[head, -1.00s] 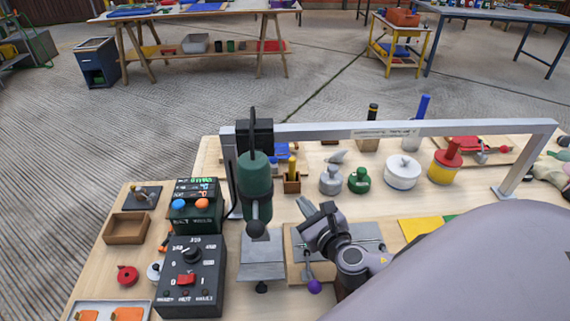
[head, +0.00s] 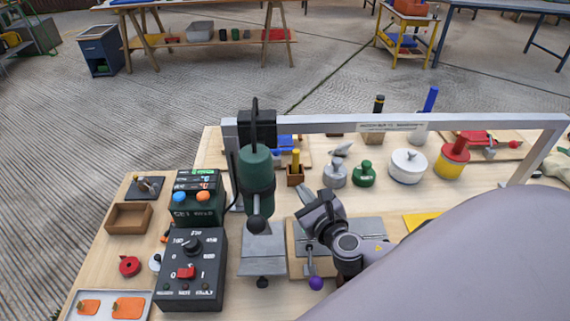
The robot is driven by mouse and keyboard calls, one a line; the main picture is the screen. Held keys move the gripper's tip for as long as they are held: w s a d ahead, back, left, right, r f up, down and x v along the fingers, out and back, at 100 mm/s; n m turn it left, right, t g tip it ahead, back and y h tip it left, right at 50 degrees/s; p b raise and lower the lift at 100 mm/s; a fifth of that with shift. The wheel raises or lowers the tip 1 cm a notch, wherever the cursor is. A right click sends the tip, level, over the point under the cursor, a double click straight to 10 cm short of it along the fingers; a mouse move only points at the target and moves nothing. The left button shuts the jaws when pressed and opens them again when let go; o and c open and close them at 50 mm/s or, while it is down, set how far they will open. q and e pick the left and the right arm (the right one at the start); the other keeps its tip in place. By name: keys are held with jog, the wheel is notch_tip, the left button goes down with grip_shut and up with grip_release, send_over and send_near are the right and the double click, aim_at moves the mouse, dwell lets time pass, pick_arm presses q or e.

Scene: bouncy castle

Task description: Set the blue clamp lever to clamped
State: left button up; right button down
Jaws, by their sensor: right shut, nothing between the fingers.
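Behind the beam and the green drill press, a blue part (head: 285,150) lies low on a wooden board. It is mostly hidden, and I cannot tell its lever's position. A separate blue upright handle (head: 430,99) stands behind the beam at the right, rising from a pale grey base. I cannot tell for sure which of the two is the clamp lever. My right gripper (head: 305,193) is shut and empty, above the workbench in front of the beam. It points away from me and up-left, apart from both blue things. My left gripper is not in view.
A grey metal beam (head: 350,125) spans the bench behind my right gripper. The green drill press (head: 257,170) stands to its left. A grey weight (head: 335,176), a green weight (head: 364,174) and a white pot (head: 407,166) stand beyond. A purple-knobbed lever (head: 316,283) is below my wrist.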

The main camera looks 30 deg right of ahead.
jog(key=x, duration=0.7)
jog(key=shift+w, duration=0.3)
jog(key=shift+w+r, duration=0.8)
jog(key=shift+w, duration=0.1)
pick_arm(q)
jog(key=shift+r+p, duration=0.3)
jog(key=shift+p, duration=0.05)
pick_arm(e)
jog(key=shift+w+a+r, duration=0.1)
jog(key=shift+w+r, duration=0.15)
jog(key=shift+w, duration=0.3)
